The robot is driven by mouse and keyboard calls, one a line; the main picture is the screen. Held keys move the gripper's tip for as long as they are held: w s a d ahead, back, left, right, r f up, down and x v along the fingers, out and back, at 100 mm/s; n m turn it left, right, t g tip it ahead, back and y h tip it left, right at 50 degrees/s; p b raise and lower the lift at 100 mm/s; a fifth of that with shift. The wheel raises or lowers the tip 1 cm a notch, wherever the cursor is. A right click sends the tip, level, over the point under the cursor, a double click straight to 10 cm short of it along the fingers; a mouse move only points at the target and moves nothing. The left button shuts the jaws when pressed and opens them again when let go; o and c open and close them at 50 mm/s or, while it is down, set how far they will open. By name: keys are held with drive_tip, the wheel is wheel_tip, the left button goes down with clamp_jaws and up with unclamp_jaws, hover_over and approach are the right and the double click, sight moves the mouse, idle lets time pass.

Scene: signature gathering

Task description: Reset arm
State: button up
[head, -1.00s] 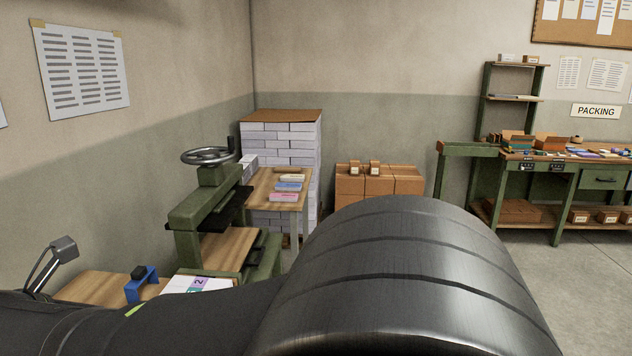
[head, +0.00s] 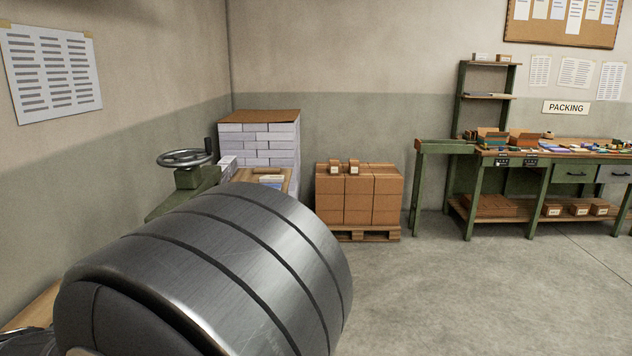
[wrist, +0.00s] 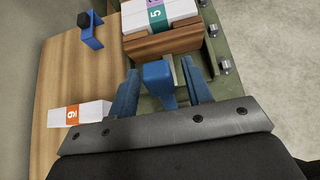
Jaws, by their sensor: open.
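My gripper (wrist: 160,92) shows in the wrist view with its blue fingers apart and nothing held between them. A blue block-like part stands in the gap between the fingers; I cannot tell whether it belongs to the gripper. A white stack with an orange "9" label (wrist: 80,114) lies on the wooden table (wrist: 58,85) left of the gripper. In the head view my large dark arm link fills the lower left, and the gripper is hidden there.
A blue bracket (wrist: 89,30) stands on the table. The head view shows a green press with a handwheel (head: 186,158), stacked white paper (head: 258,145), cartons on a pallet (head: 358,195) and a green packing bench (head: 520,153). The floor (head: 450,290) at right is clear.

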drive_tip(key=shift+s+r+t, duration=0.15)
drive_tip(key=shift+s+t, duration=0.45)
drive_tip(key=shift+s, duration=0.35)
drive_tip(key=s+t, duration=0.5)
drive_tip(key=s, duration=0.9)
drive_tip(key=shift+f+t, duration=0.2)
drive_tip(key=shift+t, duration=0.1)
